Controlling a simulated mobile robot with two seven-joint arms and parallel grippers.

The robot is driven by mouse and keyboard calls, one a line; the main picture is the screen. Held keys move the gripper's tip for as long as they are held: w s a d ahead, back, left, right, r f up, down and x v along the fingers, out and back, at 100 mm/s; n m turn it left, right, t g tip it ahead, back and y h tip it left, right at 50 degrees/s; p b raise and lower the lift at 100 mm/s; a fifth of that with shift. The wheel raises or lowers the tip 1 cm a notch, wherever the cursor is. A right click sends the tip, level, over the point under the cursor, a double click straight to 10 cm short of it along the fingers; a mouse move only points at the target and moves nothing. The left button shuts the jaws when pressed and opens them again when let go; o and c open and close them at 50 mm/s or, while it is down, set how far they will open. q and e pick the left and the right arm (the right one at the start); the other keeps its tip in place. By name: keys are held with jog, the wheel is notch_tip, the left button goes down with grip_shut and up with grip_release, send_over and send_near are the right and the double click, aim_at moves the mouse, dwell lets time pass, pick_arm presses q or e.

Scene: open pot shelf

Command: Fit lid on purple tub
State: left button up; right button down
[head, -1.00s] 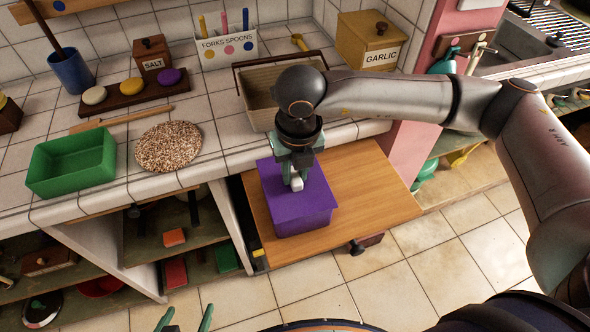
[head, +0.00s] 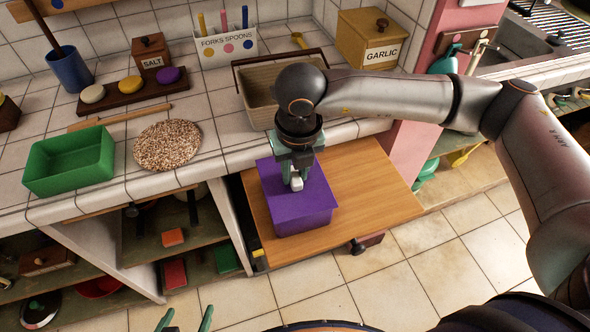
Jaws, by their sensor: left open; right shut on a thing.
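The purple tub (head: 304,222) stands upright on the pulled-out wooden board below the counter. The gripper hides part of the lid's far side. My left gripper (head: 186,325) is open and empty at the bottom edge, away from the tub, with only its fingertips showing.
The wooden board (head: 373,190) is clear to the right of the tub. On the counter behind are a beige basket (head: 262,112), a round speckled mat (head: 167,145) and a green tray (head: 70,163). Open shelves with several items lie below left.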

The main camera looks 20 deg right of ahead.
jog(key=shift+f, duration=0.1)
jog(key=c, duration=0.6)
grip_release()
notch_tip(320, 180, up, 12)
jog(key=s, duration=0.1)
jog(key=shift+s+r+b, duration=0.25)
jog(key=shift+s+b, duration=0.05)
jog(key=shift+b, duration=0.1)
